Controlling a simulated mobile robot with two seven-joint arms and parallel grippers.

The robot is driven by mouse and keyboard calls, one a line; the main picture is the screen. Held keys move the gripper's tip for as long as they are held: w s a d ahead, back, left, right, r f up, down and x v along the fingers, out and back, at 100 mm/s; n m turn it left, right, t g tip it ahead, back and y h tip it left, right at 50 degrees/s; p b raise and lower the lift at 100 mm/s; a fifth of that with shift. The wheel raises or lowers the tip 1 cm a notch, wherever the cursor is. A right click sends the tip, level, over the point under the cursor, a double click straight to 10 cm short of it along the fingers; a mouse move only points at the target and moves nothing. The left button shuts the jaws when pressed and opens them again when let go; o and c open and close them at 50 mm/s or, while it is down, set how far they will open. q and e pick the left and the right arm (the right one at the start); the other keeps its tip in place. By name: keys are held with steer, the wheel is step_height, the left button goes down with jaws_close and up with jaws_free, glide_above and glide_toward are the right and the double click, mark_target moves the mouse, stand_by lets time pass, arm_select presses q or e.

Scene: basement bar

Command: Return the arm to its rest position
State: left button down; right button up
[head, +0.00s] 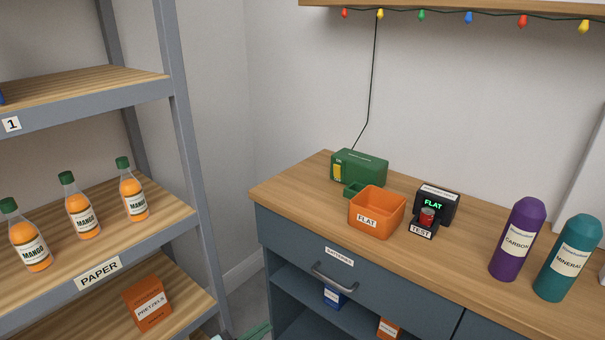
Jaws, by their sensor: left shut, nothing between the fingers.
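Most of the left arm is out of the picture. My right gripper is not in view.
A grey shelf rack (180,130) with mango bottles (82,222) and a pretzels box (148,303) stands at left. The counter (300,195) carries an orange FLAT bin (376,212), a green box (360,166), a tester (437,205), and purple (518,240) and teal (569,260) bottles.

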arm_select(q)
steer(key=s+a+f+m+g+y+p, duration=0.1)
steer(key=s+a+m+y+p, duration=0.2)
steer(key=s+m, duration=0.8)
steer(key=s+a+f+m+g+y+p, duration=0.1)
steer(key=s+a+f+m+y+p, duration=0.1)
steer(key=s+m, duration=1)
steer(key=a+m+p, duration=0.1)
steer(key=m, duration=0.1)
steer(key=shift+s+a+m+y+p, duration=0.25)
steer(key=shift+a+m+y+p, duration=0.05)
steer(key=shift+m+y+p, duration=0.1)
